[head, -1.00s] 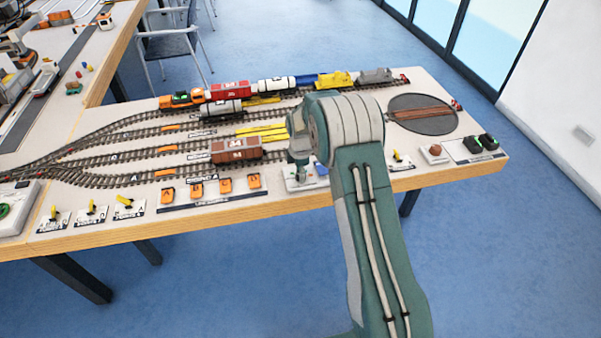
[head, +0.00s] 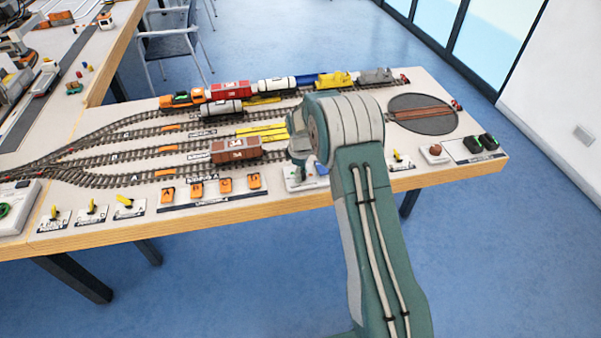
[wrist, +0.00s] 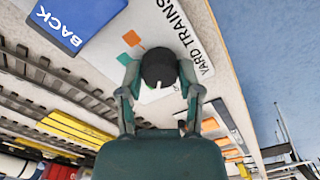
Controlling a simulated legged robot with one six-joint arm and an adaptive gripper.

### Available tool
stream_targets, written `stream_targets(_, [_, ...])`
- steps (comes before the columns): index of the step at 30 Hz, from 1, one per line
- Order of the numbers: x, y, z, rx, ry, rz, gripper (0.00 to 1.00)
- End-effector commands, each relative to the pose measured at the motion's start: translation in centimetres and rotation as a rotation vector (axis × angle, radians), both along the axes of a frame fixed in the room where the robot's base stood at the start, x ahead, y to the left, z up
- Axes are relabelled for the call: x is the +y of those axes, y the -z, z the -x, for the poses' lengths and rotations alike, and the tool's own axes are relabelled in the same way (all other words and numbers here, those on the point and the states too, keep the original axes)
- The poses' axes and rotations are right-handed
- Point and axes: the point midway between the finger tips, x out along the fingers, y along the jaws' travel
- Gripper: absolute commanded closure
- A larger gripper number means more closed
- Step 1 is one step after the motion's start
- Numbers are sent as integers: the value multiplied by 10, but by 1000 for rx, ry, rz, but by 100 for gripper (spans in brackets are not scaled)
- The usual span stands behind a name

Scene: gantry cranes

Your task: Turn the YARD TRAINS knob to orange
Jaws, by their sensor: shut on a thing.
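The YARD TRAINS knob (wrist: 158,66) is a black round knob with a white pointer line, on a white panel (wrist: 107,48) in the wrist view. The pointer is on the lower side of the knob in that view. My gripper (wrist: 159,78) is shut on the knob, one finger on each side. In the head view my arm hides the knob, and only part of its panel (head: 294,183) shows.
A blue BACK button (wrist: 75,20) is on the same panel. Train tracks with a brown wagon (head: 235,150) lie behind the panel. Orange switches (head: 225,185) are to the left, and a round turntable (head: 422,113) is to the right.

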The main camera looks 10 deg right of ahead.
Motion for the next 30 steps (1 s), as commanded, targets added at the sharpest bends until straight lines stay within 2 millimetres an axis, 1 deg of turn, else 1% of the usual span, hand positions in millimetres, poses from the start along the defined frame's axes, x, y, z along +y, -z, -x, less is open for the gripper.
stream_targets(30, [0, 2, 0, -1, 965, -1, 100])
